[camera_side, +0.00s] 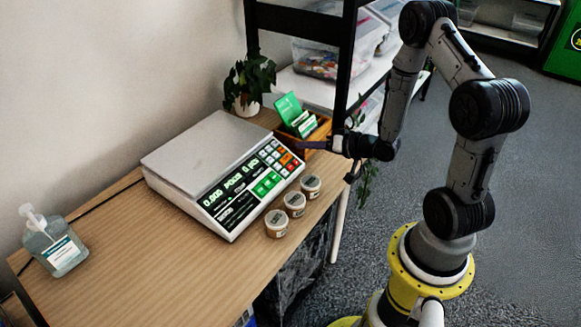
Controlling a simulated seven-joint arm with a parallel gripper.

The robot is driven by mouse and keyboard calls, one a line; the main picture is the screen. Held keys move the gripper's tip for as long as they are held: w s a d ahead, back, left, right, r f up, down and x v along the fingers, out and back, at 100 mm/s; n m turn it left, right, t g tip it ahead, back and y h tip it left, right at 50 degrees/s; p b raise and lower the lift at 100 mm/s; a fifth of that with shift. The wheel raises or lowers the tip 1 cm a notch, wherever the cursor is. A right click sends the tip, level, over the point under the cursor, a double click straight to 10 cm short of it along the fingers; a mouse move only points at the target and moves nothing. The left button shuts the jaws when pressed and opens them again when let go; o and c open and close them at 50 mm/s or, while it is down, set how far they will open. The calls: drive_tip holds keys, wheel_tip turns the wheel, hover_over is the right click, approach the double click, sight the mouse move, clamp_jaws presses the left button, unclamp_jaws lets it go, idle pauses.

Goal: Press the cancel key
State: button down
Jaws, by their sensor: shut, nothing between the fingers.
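A white weighing scale (196,155) stands on the wooden table, its sloped front panel facing my arm. The key labels are too small to read, so I cannot tell which is the cancel key; orange-red keys (286,159) sit on the keypad's right part. My gripper (304,146) is shut and empty, pointing left, just right of the keypad's upper right corner. It appears above the panel's edge; I cannot tell whether it touches anything.
Several small lidded jars (294,204) stand along the table's front edge. A wooden box (309,139) with green cards is behind my gripper, beside a potted plant (248,85). A pump bottle (54,242) stands at the left. The table's (140,265) near left part is clear.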

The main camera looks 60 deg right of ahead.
sight(290, 167)
drive_tip(key=shift+s+d+f, duration=0.15)
drive_tip(key=shift+s+d, duration=0.1)
drive_tip(key=shift+d, duration=0.25)
drive_tip(key=shift+w+f, duration=0.6)
drive_tip(key=shift+f, duration=0.75)
drive_tip(key=shift+w+f, duration=0.6)
drive_tip(key=shift+f, duration=0.7)
drive_tip(key=shift+w+f, duration=0.6)
drive_tip(key=shift+f, duration=0.75)
drive_tip(key=shift+f, duration=0.1)
drive_tip(key=shift+w+f, duration=0.15)
drive_tip(key=shift+f, duration=0.2)
drive_tip(key=shift+w+f, duration=0.15)
drive_tip(key=shift+f, duration=0.2)
drive_tip(key=shift+s+r, duration=0.35)
drive_tip(key=shift+r, duration=0.4)
